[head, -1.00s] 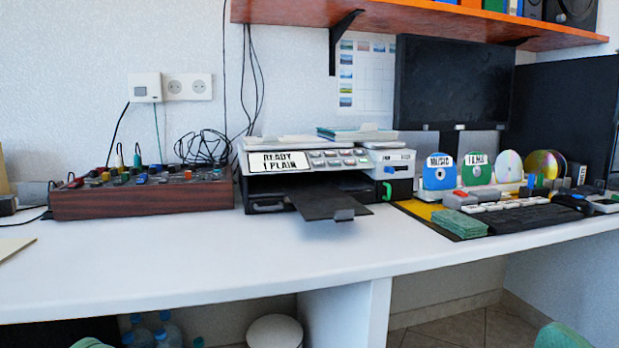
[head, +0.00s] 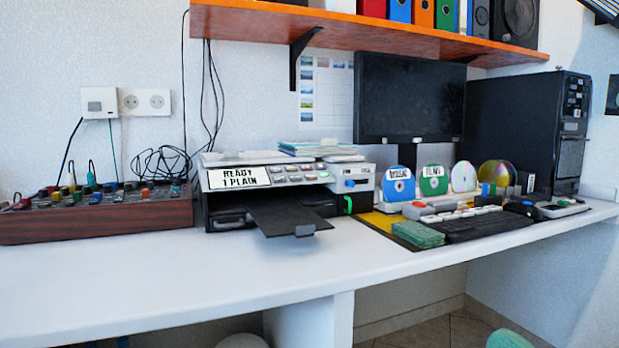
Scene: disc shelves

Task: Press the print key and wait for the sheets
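The printer (head: 358,184) stands on the white desk against the wall. Its display (head: 239,177) reads "READY 1 PLAIN". A row of small keys (head: 301,173) sits right of the display; which one is the print key is too small to tell. The black output tray (head: 285,216) sticks out at the front and no sheet shows on it. Papers (head: 318,149) lie on top of the printer. Neither of my grippers is in view.
A mixer (head: 95,220) with coloured knobs stands left of the printer. Right of it are upright discs (head: 433,181), a green stack (head: 417,234), a keyboard (head: 483,224), a monitor (head: 409,95) and a black computer tower (head: 527,125). The desk front (head: 150,285) is clear. An orange shelf (head: 350,35) hangs above.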

